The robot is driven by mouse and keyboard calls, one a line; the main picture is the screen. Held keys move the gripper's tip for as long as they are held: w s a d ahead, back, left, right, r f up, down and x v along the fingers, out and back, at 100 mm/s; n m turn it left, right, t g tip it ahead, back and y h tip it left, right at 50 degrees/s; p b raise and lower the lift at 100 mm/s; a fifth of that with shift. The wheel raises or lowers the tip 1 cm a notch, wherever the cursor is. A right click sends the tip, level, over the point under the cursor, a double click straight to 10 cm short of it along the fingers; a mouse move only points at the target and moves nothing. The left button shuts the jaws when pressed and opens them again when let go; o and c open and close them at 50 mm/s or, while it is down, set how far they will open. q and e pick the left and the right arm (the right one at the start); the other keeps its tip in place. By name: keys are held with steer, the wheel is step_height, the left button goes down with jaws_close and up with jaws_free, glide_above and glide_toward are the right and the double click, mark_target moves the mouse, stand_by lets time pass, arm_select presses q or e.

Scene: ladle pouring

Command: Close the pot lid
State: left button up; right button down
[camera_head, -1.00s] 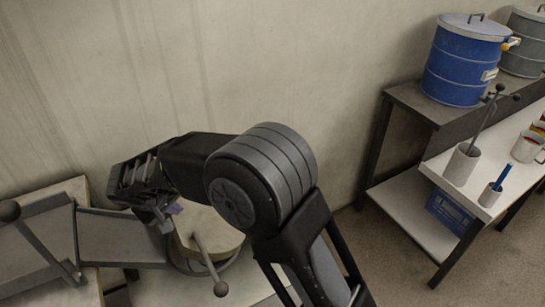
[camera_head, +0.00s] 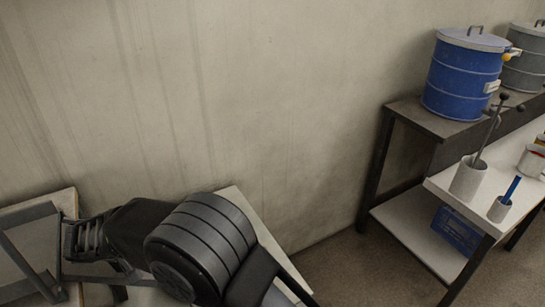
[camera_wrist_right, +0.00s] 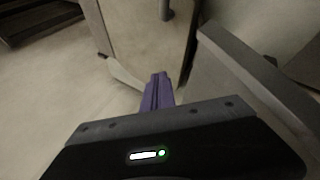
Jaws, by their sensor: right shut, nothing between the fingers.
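My right arm reaches in from the bottom of the head view, and its gripper body (camera_head: 86,240) is at the lower left beside a grey metal frame (camera_head: 28,213). The purple fingers of the right gripper (camera_wrist_right: 158,92) show in the right wrist view, shut together and empty. Ahead of them is a beige panel-like surface (camera_wrist_right: 148,45) with a dark rod (camera_wrist_right: 167,10). I cannot tell whether it is the pot or its lid. The pot is mostly hidden or out of frame in the head view. My left gripper is not in view.
A grey bar (camera_wrist_right: 255,80) runs close to the right of the fingers. At the right stands a dark table (camera_head: 408,112) with a blue lidded drum (camera_head: 462,80) and a grey drum (camera_head: 525,65). A white bench (camera_head: 440,188) holds cups (camera_head: 468,178). The wall behind is bare.

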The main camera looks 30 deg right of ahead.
steer(key=shift+r, duration=0.1)
steer(key=v, duration=0.7)
steer(key=shift+a+r, duration=0.2)
steer(key=shift+s, duration=0.15)
